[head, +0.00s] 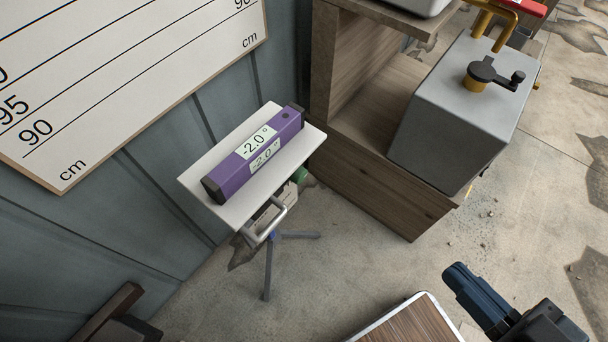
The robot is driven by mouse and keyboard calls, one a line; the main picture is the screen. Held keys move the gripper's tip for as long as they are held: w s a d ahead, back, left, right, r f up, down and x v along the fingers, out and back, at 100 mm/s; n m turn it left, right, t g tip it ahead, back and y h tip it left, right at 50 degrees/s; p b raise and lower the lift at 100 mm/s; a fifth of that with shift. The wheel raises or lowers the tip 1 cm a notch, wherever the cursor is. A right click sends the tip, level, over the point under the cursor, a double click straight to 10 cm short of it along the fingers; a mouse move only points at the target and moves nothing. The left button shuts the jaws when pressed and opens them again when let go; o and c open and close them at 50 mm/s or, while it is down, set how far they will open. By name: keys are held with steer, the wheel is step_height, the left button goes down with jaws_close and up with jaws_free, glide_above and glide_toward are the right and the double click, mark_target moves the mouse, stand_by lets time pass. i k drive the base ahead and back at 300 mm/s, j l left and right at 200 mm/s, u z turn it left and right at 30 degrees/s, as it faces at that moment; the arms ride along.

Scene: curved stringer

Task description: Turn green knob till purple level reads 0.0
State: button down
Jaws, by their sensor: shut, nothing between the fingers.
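The purple level (239,166) lies on a white plate (196,178) on a tripod stand. Its top and side displays both read -2.0°. The green knob (301,175) shows only in part under the plate's right edge, and the plate hides the rest. A grey metal handle (271,222) sticks out below the plate. My gripper (462,276) is at the lower right, apart from the stand and to the right of it. It is shut and empty.
A grey box with a black crank (447,125) stands at a wooden cabinet (385,185) on the right. A wood-topped surface (412,322) is at the bottom centre. The concrete floor between stand and gripper is clear. A panelled wall is behind.

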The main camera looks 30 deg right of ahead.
mark_target(298, 177)
steer(key=k+z, duration=0.2)
steer(key=z, duration=0.25)
steer(key=k+l+z, duration=0.15)
steer(key=z, duration=0.3)
